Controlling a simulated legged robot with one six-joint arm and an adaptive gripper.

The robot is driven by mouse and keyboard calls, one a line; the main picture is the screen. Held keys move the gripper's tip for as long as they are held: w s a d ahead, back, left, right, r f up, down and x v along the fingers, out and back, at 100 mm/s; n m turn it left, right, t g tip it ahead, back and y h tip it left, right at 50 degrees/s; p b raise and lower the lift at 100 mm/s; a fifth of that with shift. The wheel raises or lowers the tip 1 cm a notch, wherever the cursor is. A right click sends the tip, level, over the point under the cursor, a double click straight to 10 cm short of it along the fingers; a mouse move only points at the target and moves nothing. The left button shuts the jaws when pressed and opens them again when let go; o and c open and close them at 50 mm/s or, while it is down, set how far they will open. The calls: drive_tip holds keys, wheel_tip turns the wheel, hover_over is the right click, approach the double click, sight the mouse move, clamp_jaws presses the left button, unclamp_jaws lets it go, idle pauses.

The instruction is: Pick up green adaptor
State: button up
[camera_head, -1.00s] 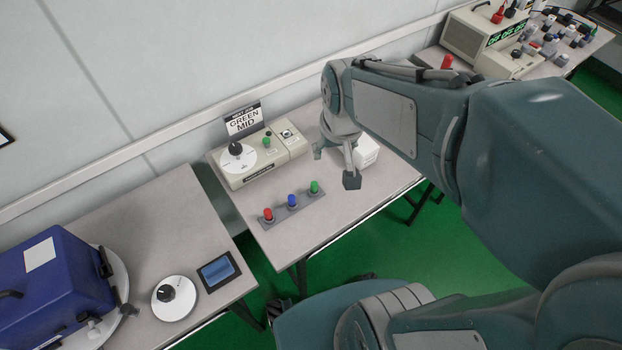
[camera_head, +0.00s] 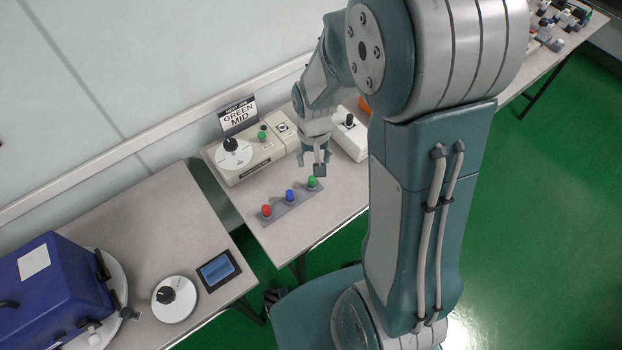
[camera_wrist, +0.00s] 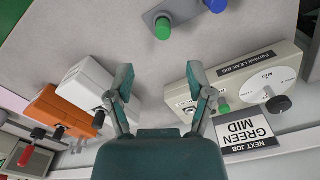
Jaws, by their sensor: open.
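The green adaptor (camera_head: 312,181) stands upright at the right end of a small grey holder (camera_head: 301,199), beside a blue adaptor (camera_head: 289,196) and a red adaptor (camera_head: 266,211). In the wrist view the green adaptor (camera_wrist: 162,28) is at the top middle, beyond my fingertips. My gripper (camera_head: 312,166) points down close to the green adaptor, apparently just behind and above it. In the wrist view my gripper (camera_wrist: 160,80) has its fingers spread, with only tabletop between them. Another green piece (camera_head: 262,135) sits on the beige tester (camera_head: 255,160); it also shows in the wrist view (camera_wrist: 223,107).
A sign reading "NEXT JOB GREEN MID" (camera_head: 238,117) stands behind the tester. A white device (camera_head: 350,141) and an orange device (camera_wrist: 65,110) are to the right of my gripper. The left table holds a blue case (camera_head: 55,285).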

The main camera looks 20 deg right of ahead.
sight(312, 178)
drive_tip(key=f, duration=0.9)
drive_tip(key=shift+a, duration=0.25)
drive_tip(key=shift+r, duration=0.1)
drive_tip(key=c, duration=0.8)
